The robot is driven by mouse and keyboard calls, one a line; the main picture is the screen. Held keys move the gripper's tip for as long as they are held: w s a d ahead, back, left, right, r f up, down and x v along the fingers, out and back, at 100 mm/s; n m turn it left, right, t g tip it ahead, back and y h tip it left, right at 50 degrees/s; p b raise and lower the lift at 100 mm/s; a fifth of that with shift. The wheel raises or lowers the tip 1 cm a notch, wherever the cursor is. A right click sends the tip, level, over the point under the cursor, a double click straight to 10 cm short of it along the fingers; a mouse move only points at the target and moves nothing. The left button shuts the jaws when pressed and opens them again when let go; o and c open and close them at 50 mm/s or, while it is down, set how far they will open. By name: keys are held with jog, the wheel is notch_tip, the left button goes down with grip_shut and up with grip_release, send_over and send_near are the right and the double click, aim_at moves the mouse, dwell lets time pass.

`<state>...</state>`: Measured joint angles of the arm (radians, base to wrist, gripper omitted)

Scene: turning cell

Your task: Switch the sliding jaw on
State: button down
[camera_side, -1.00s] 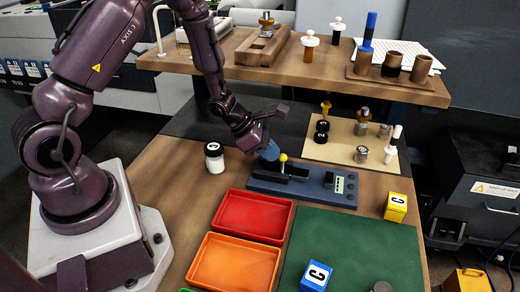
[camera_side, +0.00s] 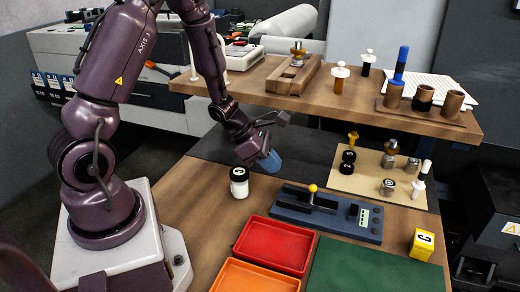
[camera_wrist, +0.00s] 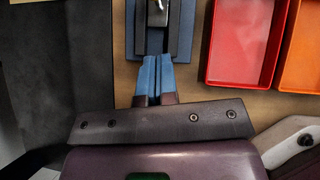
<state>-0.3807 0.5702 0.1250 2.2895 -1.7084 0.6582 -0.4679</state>
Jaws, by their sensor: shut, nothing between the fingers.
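The sliding jaw unit is a dark blue base (camera_side: 340,228) on the wooden table, with a dark slide on top and a small light panel at its right end. A lever with a yellow knob (camera_side: 313,188) stands upright near the left part of the slide. My gripper (camera_side: 270,162) has blue fingertips and hangs to the left of the lever, above the table and apart from the knob. In the wrist view, the shut, empty fingers (camera_wrist: 153,75) point at the near end of the blue base (camera_wrist: 130,35). The knob is not clear there.
A white jar with a black lid (camera_side: 239,183) stands left of the unit. A red tray (camera_side: 275,246) lies in front, with an orange tray (camera_side: 250,278) and a green mat (camera_side: 375,272). A yellow block (camera_side: 422,244) is at the right. A raised wooden shelf (camera_side: 330,100) spans behind.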

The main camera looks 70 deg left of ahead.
jog(key=shift+v, duration=2.35)
jog(key=s+d+r+m+y, duration=0.1)
jog(key=s+d+r+m, duration=0.2)
jog(key=r+m, duration=0.3)
jog(key=s+d+r+m+y, duration=0.1)
jog(key=s+d+r+m, duration=0.2)
jog(key=m, duration=1)
jog(key=s+d+r+m+g+y, duration=0.1)
jog(key=s+d+r+m+y, duration=0.1)
jog(key=s+r+m, duration=0.5)
notch_tip(320, 180, up, 4)
jog(key=d+m, duration=0.1)
jog(key=m, duration=0.2)
jog(key=shift+d, duration=0.35)
